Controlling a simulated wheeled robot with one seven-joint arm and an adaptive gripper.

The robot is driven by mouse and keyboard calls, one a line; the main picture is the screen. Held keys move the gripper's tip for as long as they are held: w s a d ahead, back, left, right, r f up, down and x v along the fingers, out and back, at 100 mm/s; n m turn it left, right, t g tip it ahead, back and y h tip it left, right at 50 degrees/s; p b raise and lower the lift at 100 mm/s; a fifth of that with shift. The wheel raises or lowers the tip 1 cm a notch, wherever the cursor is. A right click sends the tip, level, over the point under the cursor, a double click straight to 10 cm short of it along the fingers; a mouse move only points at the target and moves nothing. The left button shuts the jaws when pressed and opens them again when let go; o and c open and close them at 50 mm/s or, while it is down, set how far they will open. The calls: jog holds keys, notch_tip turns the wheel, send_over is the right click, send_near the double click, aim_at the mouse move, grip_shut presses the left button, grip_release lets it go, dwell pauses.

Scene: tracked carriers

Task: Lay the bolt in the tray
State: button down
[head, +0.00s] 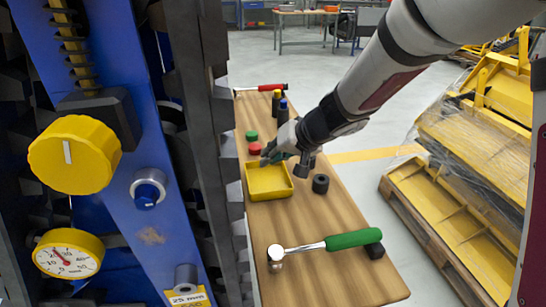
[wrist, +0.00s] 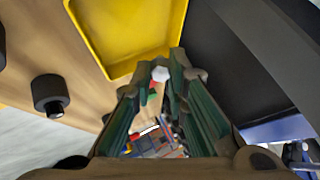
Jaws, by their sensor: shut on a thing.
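The yellow tray (head: 269,183) lies on the wooden bench, and its inside looks empty in the head view. My gripper (head: 272,157) is over the tray's far edge. In the wrist view my gripper (wrist: 162,72) is shut on the bolt (wrist: 160,74), whose pale hexagonal head shows between the fingertips. The rest of the bolt is hidden by the fingers. The tray (wrist: 130,35) lies just beyond the fingertips there, and the bolt appears apart from it. I cannot make out the bolt in the head view.
A black ring-shaped part (head: 320,184) stands right of the tray. A red cap (head: 254,149) and a green cap (head: 251,136) lie behind it. A green-handled hammer (head: 340,241) lies in front. A blue machine frame (head: 95,100) borders the bench's left side.

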jog(key=shift+f+b, duration=2.15)
jog(key=shift+b, duration=0.25)
jog(key=c, duration=1.5)
grip_release()
jog(key=v, duration=1.2)
